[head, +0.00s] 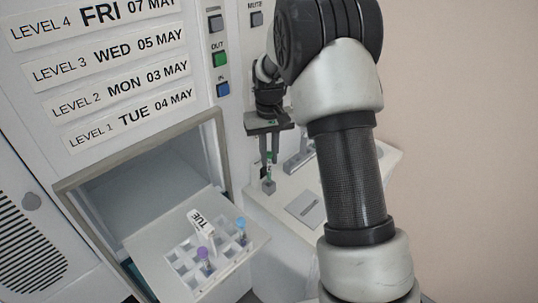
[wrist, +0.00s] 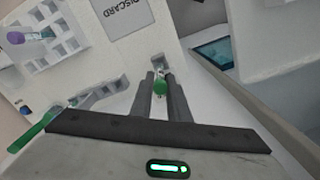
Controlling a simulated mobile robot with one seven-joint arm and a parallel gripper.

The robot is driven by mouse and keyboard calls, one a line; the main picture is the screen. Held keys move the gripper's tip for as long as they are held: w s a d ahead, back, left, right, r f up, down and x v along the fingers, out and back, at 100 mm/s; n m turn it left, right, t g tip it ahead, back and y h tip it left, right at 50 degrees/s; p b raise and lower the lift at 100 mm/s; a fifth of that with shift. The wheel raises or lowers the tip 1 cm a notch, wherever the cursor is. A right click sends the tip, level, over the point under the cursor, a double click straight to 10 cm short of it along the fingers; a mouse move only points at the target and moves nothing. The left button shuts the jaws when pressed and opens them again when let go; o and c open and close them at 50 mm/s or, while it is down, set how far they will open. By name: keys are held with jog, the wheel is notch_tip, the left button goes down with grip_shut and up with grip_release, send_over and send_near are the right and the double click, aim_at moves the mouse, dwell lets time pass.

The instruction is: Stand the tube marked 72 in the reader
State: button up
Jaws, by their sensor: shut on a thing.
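My gripper (head: 268,160) is over the white side bench in the head view, pointing down and shut on a green-capped tube (head: 268,170). In the wrist view the green cap (wrist: 160,87) sits between the two dark fingers. The tube hangs upright, and its number cannot be read. A small grey block (head: 268,187), apparently the reader, is right under the tube; it also shows just past the fingertips in the wrist view (wrist: 158,62). I cannot tell whether the tube's lower end is inside it or just above it.
An open drawer (head: 150,262) holds a white rack with a TUE tag, a purple-capped tube (head: 203,254) and a blue-capped tube (head: 240,224). A DISCARD label (wrist: 122,12) shows nearby.

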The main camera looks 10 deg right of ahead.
jog(key=shift+f, duration=0.45)
dwell(0.6)
jog(key=shift+f+b, duration=0.45)
jog(key=shift+f, duration=0.15)
jog(key=shift+f+b, duration=0.4)
jog(key=shift+f, duration=0.1)
dwell(0.4)
jog(key=o, duration=0.9)
jog(key=shift+c, duration=0.2)
jog(key=shift+a+r, duration=0.15)
